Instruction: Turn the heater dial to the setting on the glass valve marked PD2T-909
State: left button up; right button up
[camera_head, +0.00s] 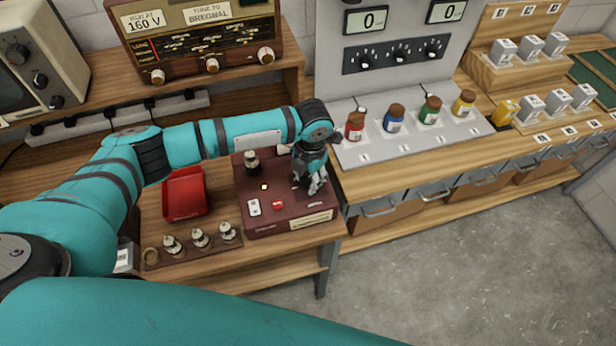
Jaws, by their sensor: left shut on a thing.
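A maroon tester box (265,215) stands on the wooden bench. One glass valve (252,163) stands upright at its back left. My left gripper (316,186) points down onto the box's right part and is shut on what seems to be the heater dial, which the fingers hide. The dial's setting cannot be read. Three more valves, a left one (172,246), a middle one (200,239) and a right one (228,232), stand in a dark rack in front. The valve markings are too small to read. My right gripper is not in view.
A red tray (185,194) lies left of the box. A radio (195,38) sits on the shelf behind. Coloured jars, including a red one (355,126), stand on a grey panel to the right. The box's face has a white switch (254,207) and a red part (278,204).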

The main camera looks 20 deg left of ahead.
aim_at(310, 182)
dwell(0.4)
pick_arm(q)
jog(key=o, duration=1.1)
jog(key=shift+o, duration=0.2)
notch_tip(310, 182, up, 12)
jog(key=shift+s+d, duration=0.15)
jog(key=shift+d, duration=0.2)
